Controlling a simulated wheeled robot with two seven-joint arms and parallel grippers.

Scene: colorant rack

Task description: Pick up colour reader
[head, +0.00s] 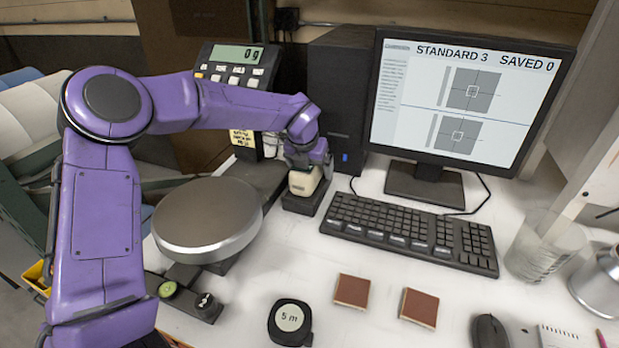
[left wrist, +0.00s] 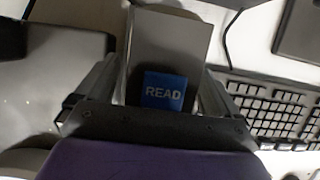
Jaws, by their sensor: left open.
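The colour reader (head: 304,181) is a small cream-coloured device standing in a dark base (head: 303,202), left of the keyboard. My left gripper (head: 310,163) is over the reader from above. In the left wrist view its open fingers (left wrist: 160,95) lie on both sides of the reader's body. I cannot tell whether they touch it. The fingertips are mostly hidden. My right gripper is not in view.
A keyboard (head: 411,233) lies right of the reader, below a monitor (head: 465,100) reading STANDARD 3, SAVED 0. A round scale pan (head: 207,215) stands to the left.

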